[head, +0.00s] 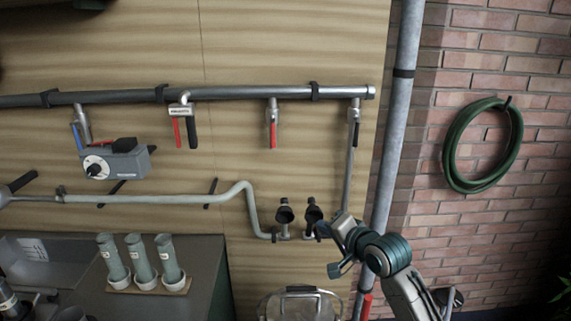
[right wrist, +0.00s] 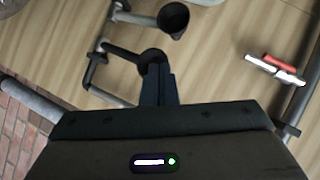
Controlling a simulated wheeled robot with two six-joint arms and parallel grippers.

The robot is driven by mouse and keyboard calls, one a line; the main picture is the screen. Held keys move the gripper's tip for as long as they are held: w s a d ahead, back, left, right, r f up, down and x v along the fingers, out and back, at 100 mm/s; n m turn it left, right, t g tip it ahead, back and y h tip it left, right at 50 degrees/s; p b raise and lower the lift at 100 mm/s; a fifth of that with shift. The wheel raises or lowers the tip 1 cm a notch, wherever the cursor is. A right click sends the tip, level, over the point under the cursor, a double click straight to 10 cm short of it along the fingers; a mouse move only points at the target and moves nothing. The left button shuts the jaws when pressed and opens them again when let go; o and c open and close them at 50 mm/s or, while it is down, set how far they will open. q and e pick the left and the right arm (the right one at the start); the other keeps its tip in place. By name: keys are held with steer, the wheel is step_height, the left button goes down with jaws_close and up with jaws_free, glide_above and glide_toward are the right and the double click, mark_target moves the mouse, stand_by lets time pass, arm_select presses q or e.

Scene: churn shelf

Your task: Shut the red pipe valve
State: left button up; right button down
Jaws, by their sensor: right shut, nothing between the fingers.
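A red lever (head: 273,131) hangs straight down below a short valve on the upper grey pipe. Another red lever (head: 177,130) hangs next to a black lever (head: 191,132) on a valve farther left. I cannot tell which is the task's valve. A red-handled valve (right wrist: 278,66) also shows at the right of the right wrist view. My right gripper (head: 326,230) is shut and empty, low and to the right of the red levers. Its fingertips (right wrist: 158,70) appear close to a dark round fitting (right wrist: 152,60); contact is unclear. My left gripper is out of view.
Two black cup-shaped fittings (head: 284,211) stand by the lower pipe's end (head: 240,188). A thick grey downpipe (head: 398,130), a green hose (head: 450,150) and a red part (head: 366,303) are at right. A grey box (head: 132,163) and several tubes (head: 138,255) are at left.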

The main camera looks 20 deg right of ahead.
steer(key=w+d+r+m+t+y, duration=0.1)
steer(key=w+r+m+t+y, duration=0.1)
steer(key=r, duration=1.5)
steer(key=shift+w+m+t, duration=0.6)
steer(key=shift+w+m, duration=0.2)
steer(key=shift+w, duration=0.05)
steer(key=p, duration=0.4)
glide_toward(273, 133)
steer(key=w+d+f, duration=0.2)
steer(key=w+d, duration=0.1)
steer(key=w, duration=0.1)
steer(key=w+a, duration=0.1)
steer(key=w+a+p, duration=0.1)
steer(key=w+a, duration=0.1)
steer(key=shift+a+f+p, duration=0.1)
steer(key=shift+a+p, duration=0.1)
steer(key=shift+p, duration=0.1)
steer(key=shift+a+f+m, duration=0.1)
steer(key=shift+a+m, duration=0.1)
steer(key=shift+m, duration=0.2)
steer(key=shift+f+m+t, duration=0.1)
steer(key=shift+m+t, duration=0.2)
steer(key=shift+t, duration=0.1)
